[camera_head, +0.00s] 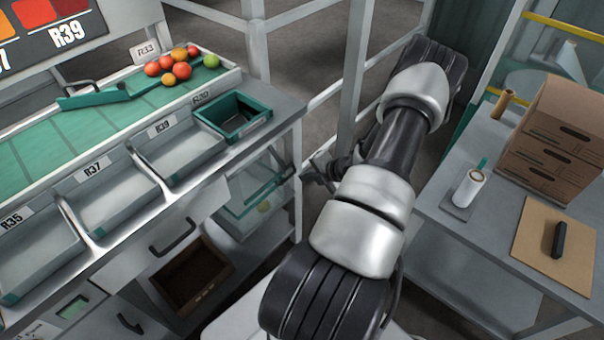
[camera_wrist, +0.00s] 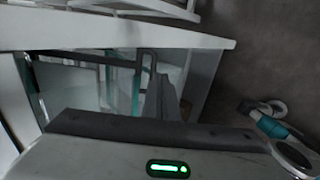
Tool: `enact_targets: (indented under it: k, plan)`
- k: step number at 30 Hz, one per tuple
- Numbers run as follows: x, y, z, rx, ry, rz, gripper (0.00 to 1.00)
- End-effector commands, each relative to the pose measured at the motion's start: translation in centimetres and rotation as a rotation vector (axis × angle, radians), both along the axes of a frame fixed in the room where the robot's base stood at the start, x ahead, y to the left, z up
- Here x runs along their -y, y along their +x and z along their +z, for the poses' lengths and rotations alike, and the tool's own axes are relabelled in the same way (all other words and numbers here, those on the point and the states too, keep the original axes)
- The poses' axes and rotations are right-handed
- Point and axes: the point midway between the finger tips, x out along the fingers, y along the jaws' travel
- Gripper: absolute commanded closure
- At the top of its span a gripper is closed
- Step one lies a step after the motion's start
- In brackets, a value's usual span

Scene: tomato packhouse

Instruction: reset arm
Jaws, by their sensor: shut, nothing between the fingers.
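My gripper (camera_head: 312,176) shows small and dark at the left side of my arm in the head view, beside the front right corner of the sorting bench, partly hidden by my wrist. In the wrist view the dark fingers (camera_wrist: 160,98) stick up from the gripper body with its green light. They are together with nothing held. My arm is folded in the gap between the sorting bench (camera_head: 262,137) and the packing table (camera_head: 448,240). I cannot tell how far the gripper is from the bench.
Several tomatoes (camera_head: 182,70) lie on the green bench top, with grey bins (camera_head: 181,153) and a green crate (camera_head: 233,115) along its front. Cardboard boxes (camera_head: 550,140), a white roll (camera_head: 469,188) and a clipboard-like board (camera_head: 530,237) are on the right table. White railings (camera_head: 352,75) stand behind.

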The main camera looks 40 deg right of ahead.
Motion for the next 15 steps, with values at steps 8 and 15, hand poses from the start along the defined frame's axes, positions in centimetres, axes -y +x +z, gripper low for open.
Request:
enact_targets:
  k: [8, 15]
  plan:
    - [0.7, -5.3, 3.9, -0.002, -0.002, -0.004, 1.00]
    - [0.8, -7.2, 5.2, -0.001, -0.001, -0.004, 1.00]
